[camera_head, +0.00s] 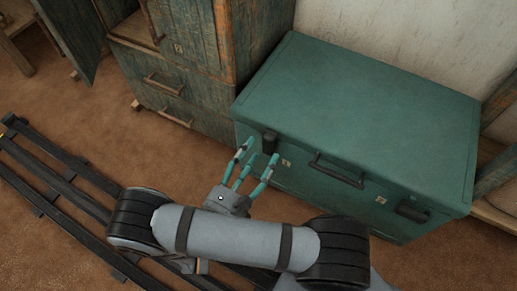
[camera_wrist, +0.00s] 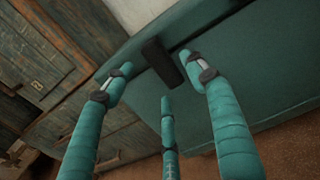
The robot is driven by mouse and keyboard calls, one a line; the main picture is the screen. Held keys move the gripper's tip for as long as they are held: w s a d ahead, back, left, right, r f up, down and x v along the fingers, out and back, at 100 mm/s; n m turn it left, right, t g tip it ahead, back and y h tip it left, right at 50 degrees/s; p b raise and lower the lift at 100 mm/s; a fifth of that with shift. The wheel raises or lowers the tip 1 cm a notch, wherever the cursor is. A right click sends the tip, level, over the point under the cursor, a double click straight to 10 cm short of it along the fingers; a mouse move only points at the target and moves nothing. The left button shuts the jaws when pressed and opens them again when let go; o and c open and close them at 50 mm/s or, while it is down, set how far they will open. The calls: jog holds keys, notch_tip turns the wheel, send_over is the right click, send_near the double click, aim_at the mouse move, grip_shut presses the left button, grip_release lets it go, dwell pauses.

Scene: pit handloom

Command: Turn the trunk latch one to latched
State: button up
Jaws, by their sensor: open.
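The green trunk (camera_head: 350,100) stands against the wall with its lid down; it fills the upper right of the wrist view (camera_wrist: 250,50). Its left latch (camera_head: 269,141) is a dark block at the lid's front edge, and also shows in the wrist view (camera_wrist: 162,62). A second dark latch (camera_head: 411,210) sits at the right front, tilted sideways. Small plates lie near both latches, too small to read. My three-fingered gripper (camera_head: 256,153) is open and empty in front of the left latch. In the wrist view (camera_wrist: 158,78) the latch shows between the spread fingertips; contact cannot be told.
A dark handle (camera_head: 337,171) sits on the trunk front between the latches. A worn wooden cabinet (camera_head: 185,75) with drawers stands close on the left, its door (camera_head: 70,35) open. Dark rails (camera_head: 60,185) run along the brown floor (camera_head: 140,160). A wooden frame (camera_head: 497,175) stands at right.

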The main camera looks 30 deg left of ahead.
aim_at(263, 146)
jog(key=shift+w+a+b, duration=0.15)
jog(key=shift+w+b, duration=0.2)
jog(key=shift+w, duration=1.15)
jog(key=shift+c, duration=0.8)
jog(key=shift+r, duration=0.1)
jog(key=c, duration=1)
